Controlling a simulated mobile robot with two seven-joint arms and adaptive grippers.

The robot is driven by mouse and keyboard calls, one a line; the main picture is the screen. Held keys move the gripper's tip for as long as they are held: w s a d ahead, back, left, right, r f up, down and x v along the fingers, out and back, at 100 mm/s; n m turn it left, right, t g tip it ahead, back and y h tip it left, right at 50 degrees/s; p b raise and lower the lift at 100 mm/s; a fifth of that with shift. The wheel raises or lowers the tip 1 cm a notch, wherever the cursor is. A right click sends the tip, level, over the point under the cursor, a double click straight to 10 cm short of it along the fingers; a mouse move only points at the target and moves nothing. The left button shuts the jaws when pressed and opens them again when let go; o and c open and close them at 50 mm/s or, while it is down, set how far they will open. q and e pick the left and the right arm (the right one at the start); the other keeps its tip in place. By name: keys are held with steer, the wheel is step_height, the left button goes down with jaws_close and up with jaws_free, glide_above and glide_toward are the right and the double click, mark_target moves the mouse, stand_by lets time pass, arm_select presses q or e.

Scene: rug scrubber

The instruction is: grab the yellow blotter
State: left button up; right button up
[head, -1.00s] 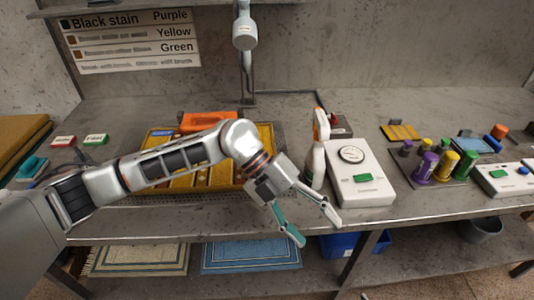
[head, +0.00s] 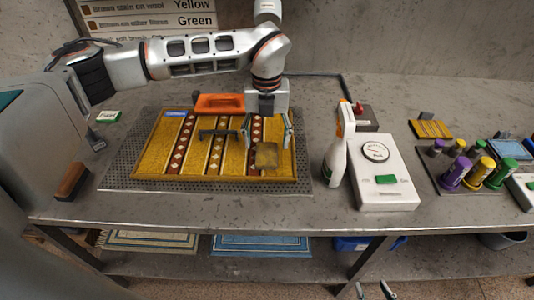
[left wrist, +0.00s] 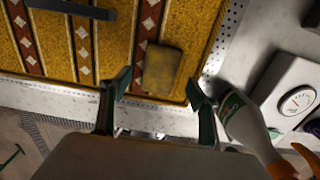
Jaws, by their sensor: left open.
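A worn yellow-brown square pad or patch (head: 267,155) lies on the yellow striped rug (head: 200,145); I cannot tell whether it is the yellow blotter or a stain. My left gripper (head: 268,140) is open and empty just above it. In the left wrist view the patch (left wrist: 162,70) shows between the spread fingers (left wrist: 158,82). A bright yellow ribbed pad with a grey handle (head: 430,128) lies at the back right, far from my left gripper, and could also be the yellow blotter. My right gripper (head: 375,290) shows only its parted fingertips at the bottom edge.
A spray bottle (head: 338,150) and a white device with a dial (head: 385,175) stand right of the rug. Several coloured bottles (head: 480,172) stand at the right.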

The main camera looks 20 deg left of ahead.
mark_target(267, 153)
arm_select(q)
steer(key=shift+f, duration=1.9)
steer(key=c, duration=1)
steer(key=shift+c, duration=0.2)
steer(key=shift+r, duration=0.1)
